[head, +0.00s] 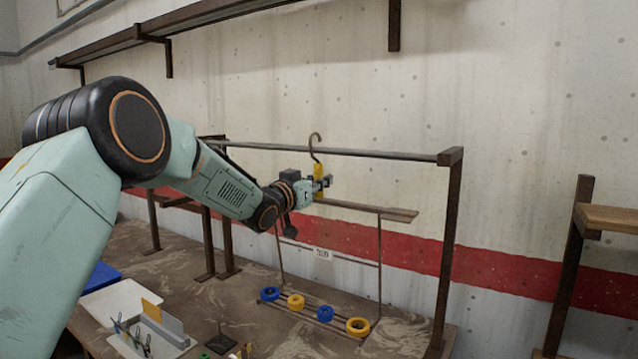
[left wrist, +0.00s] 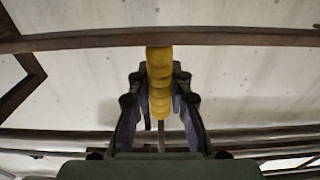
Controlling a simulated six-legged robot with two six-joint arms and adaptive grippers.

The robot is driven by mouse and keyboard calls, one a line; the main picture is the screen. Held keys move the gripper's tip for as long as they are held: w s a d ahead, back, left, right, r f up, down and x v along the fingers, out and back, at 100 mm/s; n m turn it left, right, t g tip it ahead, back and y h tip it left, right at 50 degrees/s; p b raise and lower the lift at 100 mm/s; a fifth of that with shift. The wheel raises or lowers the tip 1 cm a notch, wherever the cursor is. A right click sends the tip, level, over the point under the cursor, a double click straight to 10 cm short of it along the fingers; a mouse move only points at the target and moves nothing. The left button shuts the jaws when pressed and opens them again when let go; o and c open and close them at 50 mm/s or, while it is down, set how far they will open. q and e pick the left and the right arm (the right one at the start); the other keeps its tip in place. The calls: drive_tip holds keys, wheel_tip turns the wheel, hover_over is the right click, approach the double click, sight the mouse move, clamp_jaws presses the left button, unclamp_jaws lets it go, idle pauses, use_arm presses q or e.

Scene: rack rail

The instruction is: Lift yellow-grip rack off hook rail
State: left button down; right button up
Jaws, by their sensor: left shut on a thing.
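The rack (head: 365,208) has a brown crossbar, thin side rods and a lower shelf, with a dark hook (head: 316,138) and a yellow grip (head: 318,172) at its top. The hook's curve shows above the hook rail (head: 390,154); I cannot tell whether it touches the rail. My left gripper (head: 322,184) is shut on the yellow grip, just below the rail. In the left wrist view the yellow grip (left wrist: 160,85) stands between both fingers. My fingers partly hide the grip in the head view. My right gripper is not in view.
Blue and yellow rings (head: 295,301) sit on the rack's lower shelf, close above the worktop. A white tray (head: 118,305) with clips stands at the left front. A rail post (head: 447,250) stands right of the rack. A wall shelf (head: 150,30) runs above.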

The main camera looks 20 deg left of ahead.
use_arm(q)
drive_tip(key=shift+r+p, duration=0.35)
drive_tip(key=shift+r, duration=0.35)
drive_tip(key=shift+s, duration=0.1)
